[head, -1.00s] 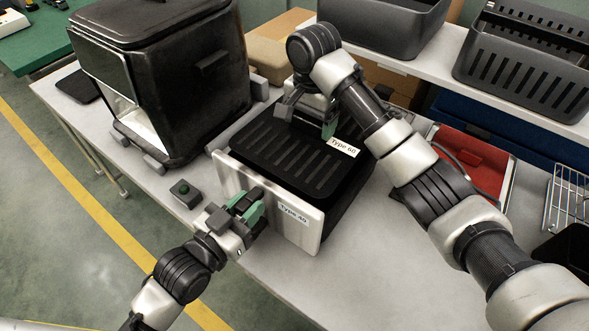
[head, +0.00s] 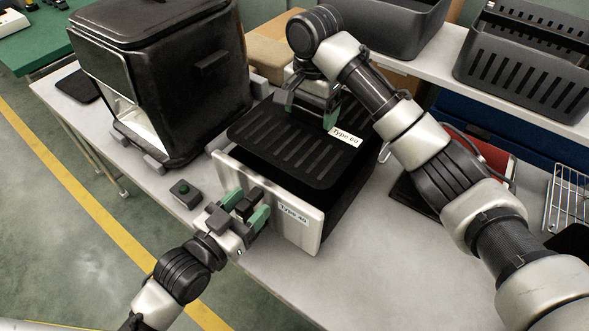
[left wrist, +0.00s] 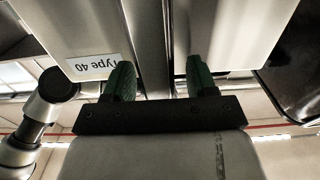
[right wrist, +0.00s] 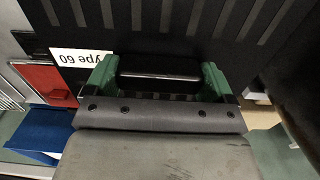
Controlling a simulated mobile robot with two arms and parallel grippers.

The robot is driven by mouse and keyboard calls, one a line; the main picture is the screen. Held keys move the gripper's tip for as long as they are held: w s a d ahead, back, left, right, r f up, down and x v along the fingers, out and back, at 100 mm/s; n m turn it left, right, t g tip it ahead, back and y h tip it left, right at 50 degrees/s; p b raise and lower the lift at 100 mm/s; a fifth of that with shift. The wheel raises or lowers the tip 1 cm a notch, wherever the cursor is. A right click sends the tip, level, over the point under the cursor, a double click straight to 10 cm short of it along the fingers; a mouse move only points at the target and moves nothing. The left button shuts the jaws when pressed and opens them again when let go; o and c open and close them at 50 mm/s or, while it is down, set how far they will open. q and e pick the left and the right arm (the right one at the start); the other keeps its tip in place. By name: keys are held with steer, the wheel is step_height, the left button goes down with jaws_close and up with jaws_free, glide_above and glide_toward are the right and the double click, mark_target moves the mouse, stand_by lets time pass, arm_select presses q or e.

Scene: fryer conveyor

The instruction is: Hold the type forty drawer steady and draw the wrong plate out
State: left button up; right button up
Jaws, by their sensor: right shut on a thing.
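The drawer with a light front panel labelled "Type 40" (head: 306,232) sits on the table. A black slotted plate labelled "Type 60" (head: 290,150) is over its open top, slightly raised, with a dark gap showing beneath its near edge. My right gripper (head: 313,112) is at the plate's far end; in the right wrist view (right wrist: 157,78) its green fingers are shut on the plate's black grip (right wrist: 158,67). My left gripper (head: 246,207) is open at the drawer front. Its fingers are apart on either side of the handle; the left wrist view shows the gap (left wrist: 160,80).
Black slotted baskets (head: 522,75) stand on the back shelf. A wire rack (head: 568,200) is at the right. The front right table is clear.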

arm_select(q)
steer(key=shift+s, duration=0.1)
steer(key=v, duration=1.2)
